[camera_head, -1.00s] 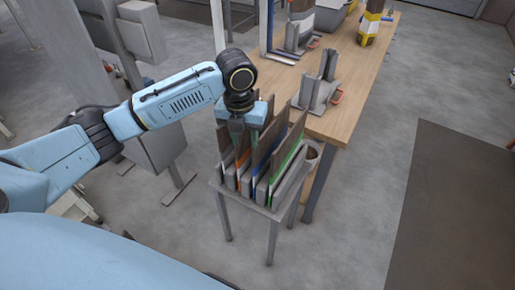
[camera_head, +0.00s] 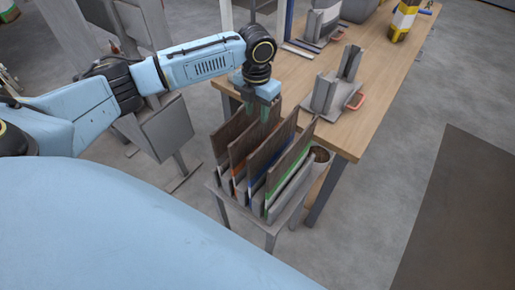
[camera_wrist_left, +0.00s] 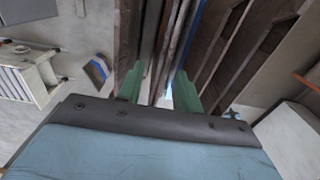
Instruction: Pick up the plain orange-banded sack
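Several brown sacks stand upright side by side in a grey rack (camera_head: 213,185) on legs. The orange-banded sack (camera_head: 237,175) is toward the left, with a blue-banded sack (camera_head: 257,186) and a green-banded sack (camera_head: 289,176) to its right. My left gripper (camera_head: 262,122) points down at the sack tops, its green fingers apart. In the left wrist view, brown sack edges lie between the fingers (camera_wrist_left: 160,85), and a blue strip shows near the right finger. I cannot tell whether the fingers touch a sack. The orange band is hidden there. My right gripper is not in view.
A wooden table (camera_head: 390,60) with grey metal holders (camera_head: 335,90) stands right behind the rack. A grey panel on a post (camera_head: 167,135) stands to the left. Floor at the right is open.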

